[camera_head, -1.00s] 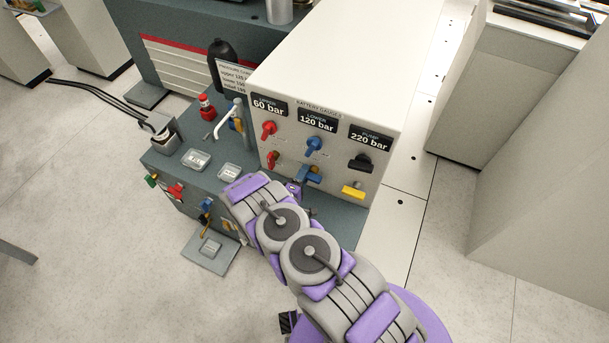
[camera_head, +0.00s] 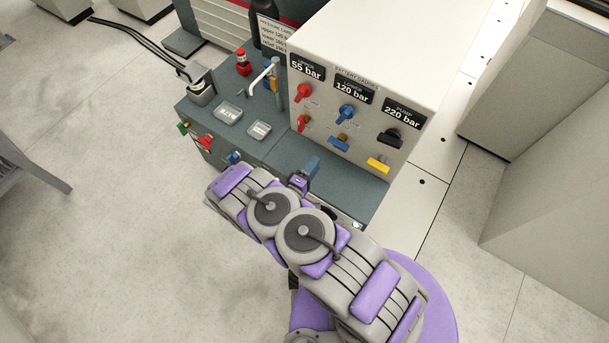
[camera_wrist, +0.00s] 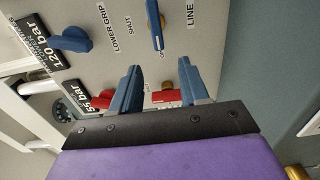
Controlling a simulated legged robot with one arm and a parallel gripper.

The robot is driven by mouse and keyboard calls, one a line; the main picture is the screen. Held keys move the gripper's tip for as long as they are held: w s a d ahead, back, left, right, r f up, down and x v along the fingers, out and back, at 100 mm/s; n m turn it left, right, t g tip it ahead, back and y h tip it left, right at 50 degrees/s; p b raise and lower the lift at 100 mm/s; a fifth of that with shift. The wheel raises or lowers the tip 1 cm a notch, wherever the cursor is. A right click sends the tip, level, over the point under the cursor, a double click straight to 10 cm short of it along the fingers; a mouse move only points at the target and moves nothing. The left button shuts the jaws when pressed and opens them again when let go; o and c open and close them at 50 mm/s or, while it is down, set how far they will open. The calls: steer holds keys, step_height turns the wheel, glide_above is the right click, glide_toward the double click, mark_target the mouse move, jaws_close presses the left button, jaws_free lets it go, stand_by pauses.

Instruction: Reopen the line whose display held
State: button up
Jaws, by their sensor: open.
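The white panel (camera_head: 385,68) carries three displays: upper 55 bar (camera_head: 306,68), lower 120 bar (camera_head: 353,91) and pump 220 bar (camera_head: 403,115). The lower line's blue lever (camera_head: 339,143) lies crosswise, and in the wrist view this lever (camera_wrist: 155,24) is beside the word SHUT. The upper line's red lever (camera_head: 302,123) stands upright. My gripper (camera_head: 308,172) is open and empty, in front of the panel and below the blue lever. In the wrist view its blue fingers (camera_wrist: 160,84) are apart, with the red lever (camera_wrist: 166,97) seen between them.
A red knob (camera_head: 303,92), a blue knob (camera_head: 346,112) and a black knob (camera_head: 390,137) sit under the displays. A yellow lever (camera_head: 378,165) is at the right.

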steer(key=v, duration=0.5)
steer(key=shift+s+p, duration=0.1)
steer(key=shift+p, duration=0.2)
steer(key=shift+a, duration=0.1)
